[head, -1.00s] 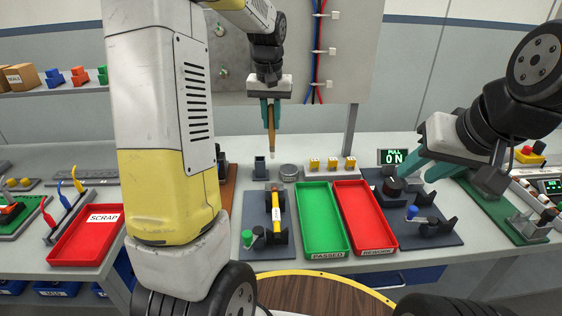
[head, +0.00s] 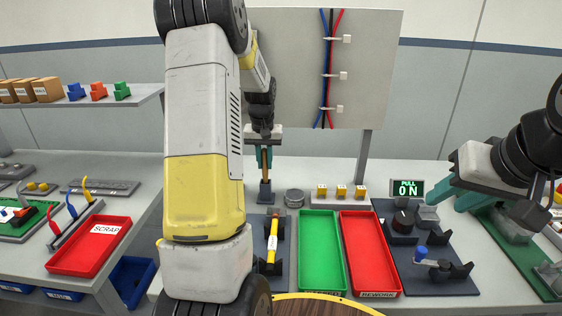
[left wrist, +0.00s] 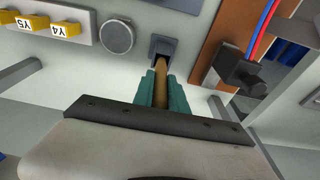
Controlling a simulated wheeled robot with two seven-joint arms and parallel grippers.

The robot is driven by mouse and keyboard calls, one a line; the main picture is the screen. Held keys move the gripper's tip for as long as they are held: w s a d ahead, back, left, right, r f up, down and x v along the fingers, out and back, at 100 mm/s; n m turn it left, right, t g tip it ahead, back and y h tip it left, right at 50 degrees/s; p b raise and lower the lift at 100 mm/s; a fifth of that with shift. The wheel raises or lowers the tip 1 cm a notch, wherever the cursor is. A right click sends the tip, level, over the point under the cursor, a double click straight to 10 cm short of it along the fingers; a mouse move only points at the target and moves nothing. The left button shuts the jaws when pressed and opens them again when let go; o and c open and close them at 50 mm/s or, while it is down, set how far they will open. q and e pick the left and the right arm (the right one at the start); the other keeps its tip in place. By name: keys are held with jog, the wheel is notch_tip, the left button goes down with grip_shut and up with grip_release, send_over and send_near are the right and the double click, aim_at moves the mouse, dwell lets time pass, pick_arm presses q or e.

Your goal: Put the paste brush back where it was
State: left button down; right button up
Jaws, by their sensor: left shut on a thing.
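The paste brush (head: 264,160) has a brown wooden handle and is upright in my left gripper (head: 262,175), whose teal fingers are shut on it. In the left wrist view the brush (left wrist: 161,70) runs between the fingers (left wrist: 162,92) towards a dark square holder (left wrist: 163,46). The holder (head: 265,193) stands on the bench right under the gripper in the head view. The brush's lower end is at the holder's mouth; how deep it sits is hidden. My right gripper (head: 446,200) appears open and empty above the bench at the right.
A round grey tin (head: 294,198) and a row of yellow blocks (head: 341,191) stand right of the holder. Green (head: 320,250) and red (head: 368,250) trays lie in front. A fixture with a yellow tool (head: 272,245) is near. A panel with cables (head: 290,70) stands behind.

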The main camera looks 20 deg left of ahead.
pick_arm(q)
jog(key=shift+f, duration=0.9)
jog(key=c, duration=1.3)
grip_release()
jog(key=shift+c, duration=0.2)
